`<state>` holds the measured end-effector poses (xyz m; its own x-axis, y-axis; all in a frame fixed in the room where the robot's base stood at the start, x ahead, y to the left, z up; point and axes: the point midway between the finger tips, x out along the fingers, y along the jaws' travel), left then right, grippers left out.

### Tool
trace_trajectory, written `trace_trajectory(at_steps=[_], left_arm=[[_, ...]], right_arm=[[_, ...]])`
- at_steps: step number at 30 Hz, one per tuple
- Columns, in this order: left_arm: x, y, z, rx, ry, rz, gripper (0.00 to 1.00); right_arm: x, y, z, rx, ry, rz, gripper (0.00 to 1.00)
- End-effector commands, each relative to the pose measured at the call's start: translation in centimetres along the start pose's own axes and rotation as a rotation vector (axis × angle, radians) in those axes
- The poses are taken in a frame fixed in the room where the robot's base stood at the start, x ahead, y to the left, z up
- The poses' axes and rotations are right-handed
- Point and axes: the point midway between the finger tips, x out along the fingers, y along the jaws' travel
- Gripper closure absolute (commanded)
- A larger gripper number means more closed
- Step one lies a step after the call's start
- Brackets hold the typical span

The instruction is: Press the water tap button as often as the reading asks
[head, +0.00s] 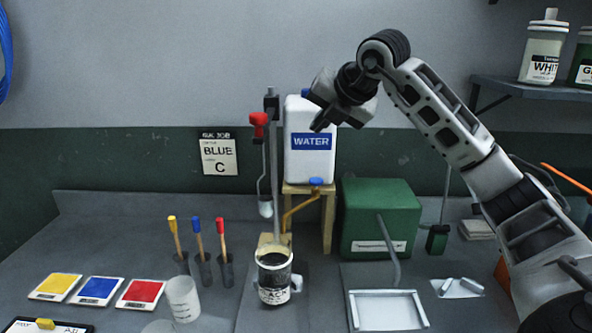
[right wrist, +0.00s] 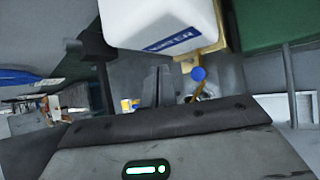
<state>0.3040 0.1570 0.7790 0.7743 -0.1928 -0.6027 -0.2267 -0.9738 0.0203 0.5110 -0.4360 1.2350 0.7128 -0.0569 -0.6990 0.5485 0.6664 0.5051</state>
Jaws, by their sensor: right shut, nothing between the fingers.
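The white water tank (head: 309,150) with a blue WATER label stands on a wooden stand at the back. Its blue tap button (head: 316,181) sits at the tank's foot and also shows in the right wrist view (right wrist: 198,73). My right gripper (head: 319,124) is shut and empty, in front of the tank's upper part, above the button and apart from it. In the right wrist view its dark fingers (right wrist: 156,86) point past the button's left side. A mug (head: 274,278) labelled BLACK with dark contents stands below the tap. My left gripper is out of view.
A wall card (head: 218,154) reads BLUE and C. Yellow, blue and red pads (head: 140,293), upright brushes (head: 199,240) and a pale cup (head: 183,299) are left. A green box (head: 379,218) and white tray (head: 386,310) are right. A red-topped lever (head: 259,125) stands beside the tank.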

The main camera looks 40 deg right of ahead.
Motion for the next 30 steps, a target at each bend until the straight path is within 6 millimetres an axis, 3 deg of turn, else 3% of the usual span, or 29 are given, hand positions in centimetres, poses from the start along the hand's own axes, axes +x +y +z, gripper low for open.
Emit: trace_trajectory(at_steps=[14,21,25,30], left_arm=[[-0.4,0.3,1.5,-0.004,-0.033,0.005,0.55],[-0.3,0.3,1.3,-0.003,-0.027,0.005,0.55],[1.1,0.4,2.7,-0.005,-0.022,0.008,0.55],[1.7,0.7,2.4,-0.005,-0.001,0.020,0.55]], right_arm=[[0.4,-0.2,-0.3,-0.001,0.002,-0.001,1.00],[2.2,-1.7,-1.7,-0.003,0.004,-0.005,1.00],[4.0,-2.9,-3.0,-0.001,0.001,0.001,1.00],[5.4,-3.9,-3.9,-0.001,0.001,0.001,1.00]])
